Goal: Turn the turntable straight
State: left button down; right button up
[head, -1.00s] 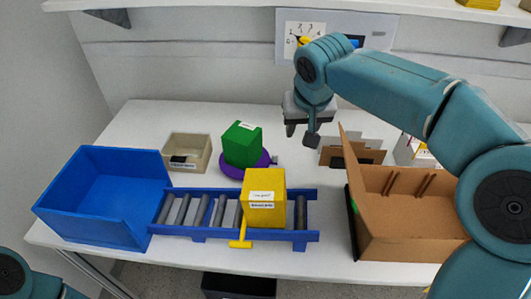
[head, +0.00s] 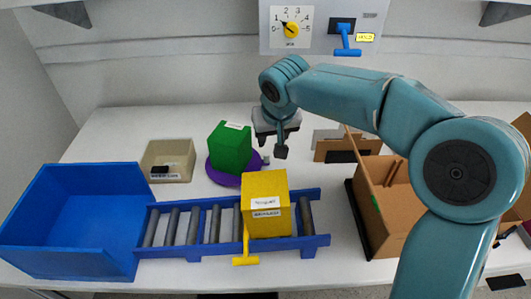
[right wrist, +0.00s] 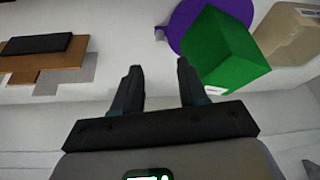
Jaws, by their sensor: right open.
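The turntable is a purple disc (head: 222,177) on the white table, with a green box (head: 230,148) standing on it, turned at an angle. A small dark knob (head: 265,158) sticks out at the disc's right edge. In the right wrist view the purple disc (right wrist: 180,24) and green box (right wrist: 222,48) are at upper right, and the knob (right wrist: 160,34) shows just beyond the fingers. My right gripper (head: 272,147) is open and empty, right of the turntable; its two fingers (right wrist: 158,75) point toward the knob, apart from it. My left gripper is not in view.
A blue roller conveyor (head: 190,240) with a yellow box (head: 265,205) stands in front. A blue bin (head: 70,225) is at left, a beige tray (head: 168,160) behind it. An open cardboard box (head: 385,215) is at right. A dial panel (head: 291,29) is on the wall.

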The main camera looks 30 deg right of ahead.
aim_at(267, 153)
jog(key=x, duration=1)
jog(key=shift+w+f+b, duration=0.25)
jog(key=shift+f+b, duration=0.05)
jog(key=shift+s+r, duration=0.1)
grip_shut()
